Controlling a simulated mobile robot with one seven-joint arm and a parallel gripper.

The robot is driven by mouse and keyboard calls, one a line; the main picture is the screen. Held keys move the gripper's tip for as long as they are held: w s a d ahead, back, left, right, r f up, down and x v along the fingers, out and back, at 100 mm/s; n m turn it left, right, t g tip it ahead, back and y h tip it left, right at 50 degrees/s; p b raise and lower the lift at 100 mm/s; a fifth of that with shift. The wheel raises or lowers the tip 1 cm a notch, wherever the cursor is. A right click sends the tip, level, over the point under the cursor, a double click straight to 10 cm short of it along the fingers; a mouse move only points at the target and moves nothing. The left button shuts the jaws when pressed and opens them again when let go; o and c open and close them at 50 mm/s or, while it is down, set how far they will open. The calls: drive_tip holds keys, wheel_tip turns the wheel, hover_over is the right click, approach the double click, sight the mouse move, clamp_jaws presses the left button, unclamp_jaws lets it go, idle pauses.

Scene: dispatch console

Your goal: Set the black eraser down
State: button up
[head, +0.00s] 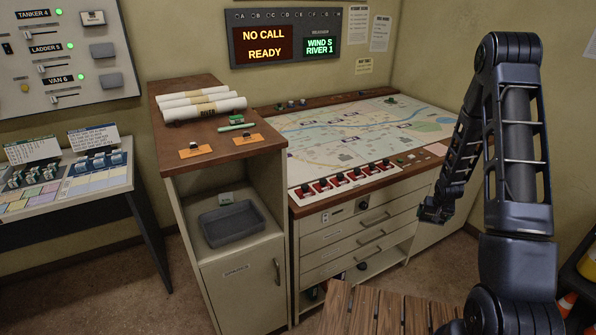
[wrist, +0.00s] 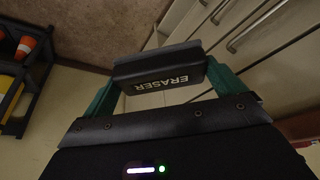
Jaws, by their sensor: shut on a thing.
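The black eraser (wrist: 168,75), with the word ERASER printed on it, is held between the green fingers of my gripper (wrist: 165,88) in the wrist view. The gripper is shut on it. In the head view my gripper (head: 432,212) hangs at the end of my arm, in front of the right end of the map console, at about drawer height. The eraser is too dark and small to make out clearly there. In the wrist view the floor and a cabinet front with handles lie beyond the eraser.
The map table (head: 365,137) has a row of red switches along its front. A shelf cabinet (head: 205,140) left of it bears rolled papers (head: 203,106) and orange cards; a grey tray (head: 232,223) sits in its niche. A slatted wooden surface (head: 375,309) is at the front.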

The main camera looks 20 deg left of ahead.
drive_tip(key=w+a+r, duration=0.4)
drive_tip(key=a+r, duration=0.5)
drive_tip(key=a, duration=0.3)
drive_tip(key=w+a+r, duration=0.4)
drive_tip(key=a+r, duration=0.6)
drive_tip(key=a, duration=0.2)
drive_tip(key=s+a+r+n+y, duration=0.1)
drive_tip(key=a+r+n, duration=0.25)
drive_tip(key=a, duration=0.85)
drive_tip(key=a+r+n+g+y, duration=0.1)
drive_tip(key=a+r+n, duration=0.25)
drive_tip(key=a, duration=0.85)
drive_tip(key=s+a+r+n+y, duration=0.15)
drive_tip(key=a+r, duration=0.35)
drive_tip(key=a, duration=0.8)
drive_tip(key=shift+n, duration=0.35)
drive_tip(key=f, duration=1.9)
drive_tip(key=shift+w+d+f, duration=0.1)
drive_tip(key=shift+w+d, duration=0.05)
drive_tip(key=shift+d, duration=0.15)
drive_tip(key=o, duration=0.6)
drive_tip(key=shift+f, duration=0.1)
drive_tip(key=shift+c, duration=0.2)
drive_tip(key=shift+o, duration=0.3)
